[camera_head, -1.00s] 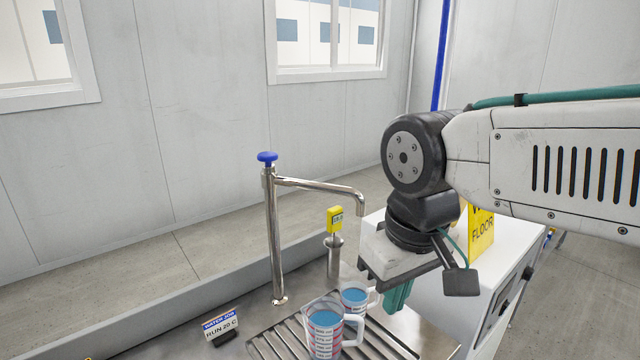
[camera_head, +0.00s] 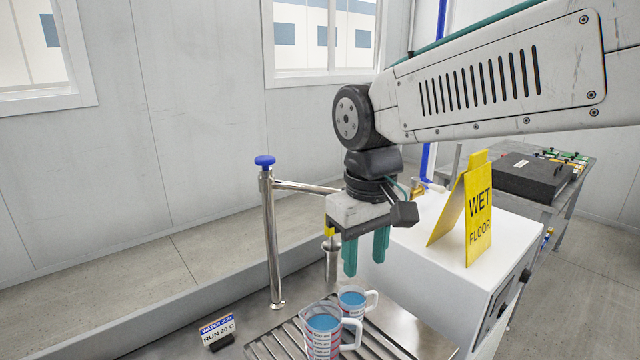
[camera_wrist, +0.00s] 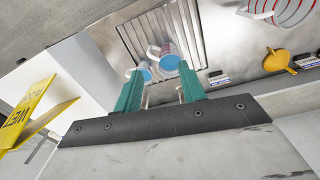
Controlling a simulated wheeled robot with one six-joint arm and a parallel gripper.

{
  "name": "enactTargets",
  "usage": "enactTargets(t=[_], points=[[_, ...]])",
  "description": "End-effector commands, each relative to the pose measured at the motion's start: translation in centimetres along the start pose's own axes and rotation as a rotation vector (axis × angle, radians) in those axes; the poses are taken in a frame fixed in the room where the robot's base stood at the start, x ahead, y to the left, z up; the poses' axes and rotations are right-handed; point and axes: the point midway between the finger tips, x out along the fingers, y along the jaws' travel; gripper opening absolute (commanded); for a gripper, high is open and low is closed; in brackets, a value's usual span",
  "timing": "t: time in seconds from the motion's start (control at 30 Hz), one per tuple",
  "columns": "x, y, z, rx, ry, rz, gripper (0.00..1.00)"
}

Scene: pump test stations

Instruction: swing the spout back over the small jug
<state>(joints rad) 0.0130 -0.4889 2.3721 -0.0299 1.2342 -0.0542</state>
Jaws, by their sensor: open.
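The spout (camera_head: 305,187) is a shiny metal tube that runs right from an upright post (camera_head: 272,240) with a blue knob (camera_head: 264,161). Its free end is hidden behind my gripper in the head view. The small jug (camera_head: 352,301) and a larger jug (camera_head: 322,337) stand on the slatted drain, both with blue liquid. My gripper (camera_head: 365,264) is open, with teal fingers pointing down above and behind the small jug. The wrist view shows both jugs beyond the gripper (camera_wrist: 158,80), but I cannot make out the spout there.
A yellow wet floor sign (camera_head: 473,215) stands on the white cabinet (camera_head: 430,270) at right.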

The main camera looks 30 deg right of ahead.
Motion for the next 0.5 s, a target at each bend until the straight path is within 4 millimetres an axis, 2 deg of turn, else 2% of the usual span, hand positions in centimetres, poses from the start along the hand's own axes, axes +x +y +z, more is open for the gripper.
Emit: enactTargets(t=[0.03,0.1,0.3,0.4,0.5], points=[[-0.8,0.5,-2.7,-0.037,-0.009,0.009,0.41],[-2.0,1.2,-6.4,-0.108,-0.009,0.025,0.41],[-5.0,3.2,-16.3,-0.352,0.008,0.079,0.41],[-6.9,4.1,-20.0,-0.482,0.029,0.114,0.41],[-9.2,4.6,-21.4,-0.59,0.062,0.148,0.41]])
